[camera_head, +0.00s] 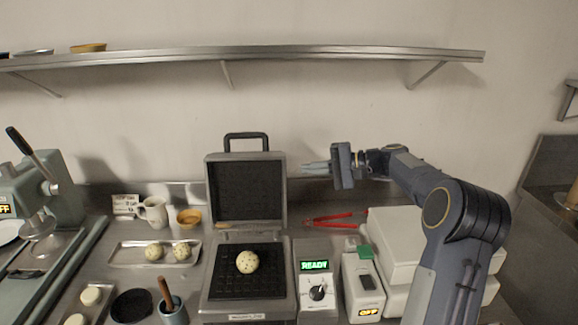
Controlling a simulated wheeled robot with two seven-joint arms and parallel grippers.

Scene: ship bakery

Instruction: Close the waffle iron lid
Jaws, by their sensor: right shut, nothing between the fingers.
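The waffle iron (248,238) stands on the counter in the middle of the head view. Its lid (246,190) is raised upright, with a dark handle (246,136) on its top edge. A speckled dough ball (247,262) sits on the dark lower plate (228,283). My right gripper (306,168) is shut and empty. It is to the right of the lid at about the height of its upper part, with fingers pointing left; a gap shows between the fingertips and the lid. My left gripper is not in view.
A control box reading READY (317,289) stands right of the iron. Red tongs (335,219) lie behind it, near white boxes (396,236). A tray (126,260) with two dough balls, a pitcher (153,212) and a utensil cup (172,309) stand left. A shelf (300,53) runs above.

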